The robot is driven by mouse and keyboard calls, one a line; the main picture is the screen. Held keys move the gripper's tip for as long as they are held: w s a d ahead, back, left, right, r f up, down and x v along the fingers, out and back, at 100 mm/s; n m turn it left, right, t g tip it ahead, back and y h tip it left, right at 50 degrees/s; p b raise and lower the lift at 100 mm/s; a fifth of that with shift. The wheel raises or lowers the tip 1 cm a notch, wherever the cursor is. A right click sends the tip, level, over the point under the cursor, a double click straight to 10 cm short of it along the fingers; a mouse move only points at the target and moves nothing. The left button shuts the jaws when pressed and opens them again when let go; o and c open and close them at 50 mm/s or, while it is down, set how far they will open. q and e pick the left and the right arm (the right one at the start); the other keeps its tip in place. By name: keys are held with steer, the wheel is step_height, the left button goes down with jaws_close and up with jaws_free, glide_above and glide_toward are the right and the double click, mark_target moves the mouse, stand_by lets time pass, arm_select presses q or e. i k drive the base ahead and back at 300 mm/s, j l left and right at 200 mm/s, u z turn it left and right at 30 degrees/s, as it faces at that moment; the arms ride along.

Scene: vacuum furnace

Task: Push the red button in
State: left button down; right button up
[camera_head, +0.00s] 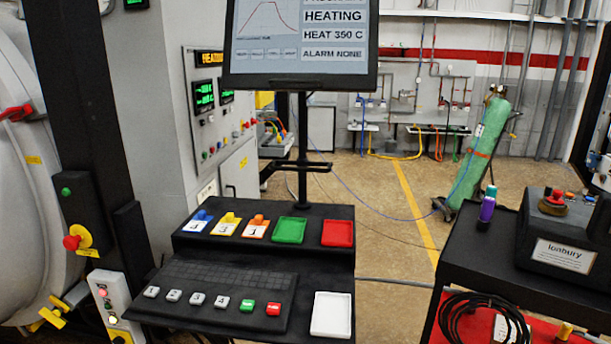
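A square red button (338,233) is at the right end of the upper row on the black console (190,262), next to a square green button (289,230). Whether it is pressed in cannot be told. A smaller red key (273,309) sits at the right end of the lower panel's front row. A red mushroom knob (72,243) on a yellow base is on the dark post at left. Another red knob (554,200) is on the black box at right. Neither of my grippers is in view.
A monitor (300,40) stands on a pole behind the console. Blue, yellow and orange switches (228,224) are left of the green button. A white tray (331,314) is at the console's front right. A black cart (470,250) stands at right, with a floor gap between.

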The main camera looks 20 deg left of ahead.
mark_target(71, 243)
steer(key=u, duration=1.9)
